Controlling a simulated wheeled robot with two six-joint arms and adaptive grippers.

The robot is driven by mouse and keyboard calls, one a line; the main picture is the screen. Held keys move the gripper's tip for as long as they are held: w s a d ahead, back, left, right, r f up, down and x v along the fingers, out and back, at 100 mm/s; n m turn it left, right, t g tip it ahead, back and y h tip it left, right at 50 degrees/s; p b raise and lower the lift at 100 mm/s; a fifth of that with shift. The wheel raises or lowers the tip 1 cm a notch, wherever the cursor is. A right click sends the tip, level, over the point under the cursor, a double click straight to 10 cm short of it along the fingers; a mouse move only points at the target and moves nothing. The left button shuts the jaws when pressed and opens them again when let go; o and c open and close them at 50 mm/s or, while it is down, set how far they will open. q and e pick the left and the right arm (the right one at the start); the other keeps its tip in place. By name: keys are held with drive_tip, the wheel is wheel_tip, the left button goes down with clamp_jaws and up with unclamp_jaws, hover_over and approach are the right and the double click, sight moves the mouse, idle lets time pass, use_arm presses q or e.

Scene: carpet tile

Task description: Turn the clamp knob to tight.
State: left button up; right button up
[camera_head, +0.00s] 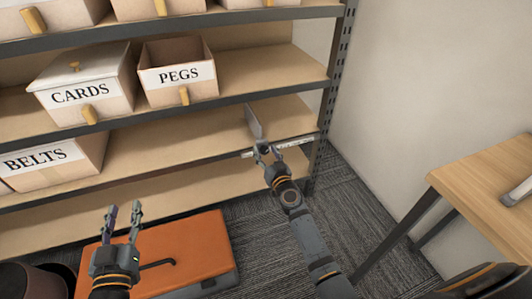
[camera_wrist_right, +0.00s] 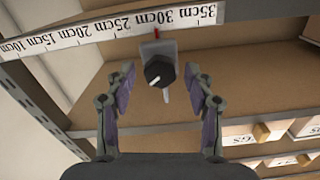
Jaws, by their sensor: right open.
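The dark clamp knob (camera_wrist_right: 158,72), with a pale pointer line toward its lower left, sits on a grey clamp bracket (camera_wrist_right: 157,48) in the right wrist view. The bracket is at the shelf's front edge, below a grey upright divider (camera_head: 254,121) in the head view. My right gripper (camera_head: 264,150) is open at that edge. In the wrist view its fingers (camera_wrist_right: 160,82) stand on either side of the knob, with gaps visible. The head view mostly hides the knob behind this gripper. My left gripper (camera_head: 123,212) is open and empty, above an orange case.
A white ruler strip (camera_wrist_right: 95,32) runs along the shelf edge, with a small red mark (camera_wrist_right: 156,32) by the bracket. Bins labelled CARDS (camera_head: 82,95), PEGS (camera_head: 180,76) and BELTS (camera_head: 45,165) stand left. The orange case (camera_head: 185,250) lies on the carpet; a wooden table (camera_head: 485,180) stands right.

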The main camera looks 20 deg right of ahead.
drive_tip(key=shift+w, duration=0.1)
clamp_jaws()
idle(0.3)
